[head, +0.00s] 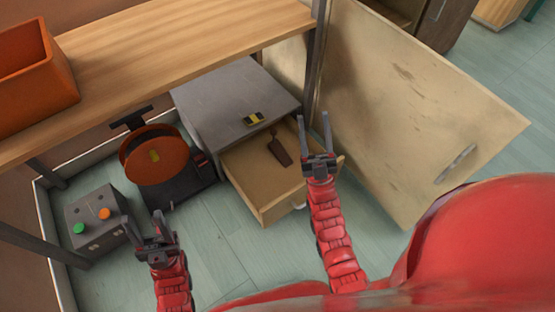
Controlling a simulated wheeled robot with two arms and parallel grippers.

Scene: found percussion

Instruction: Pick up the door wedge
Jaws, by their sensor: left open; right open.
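What looks like the door wedge (279,151), a dark brown tapered piece with a thin end toward the top, lies in the open wooden drawer (248,187) of the grey cabinet. My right gripper (314,122) is open and empty. In the picture it shows just right of the wedge, over the drawer's right side, with its fingers pointing up the picture and apart from the wedge. My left gripper (143,220) is open and empty at the lower left, beside the grey button box (96,218).
A small yellow and black item (253,118) lies on the grey cabinet (215,98). An orange reel (155,155) stands left of it. A wooden tabletop (165,65) with an orange bin (35,65) overhangs. A large tan panel (390,95) stands at the right.

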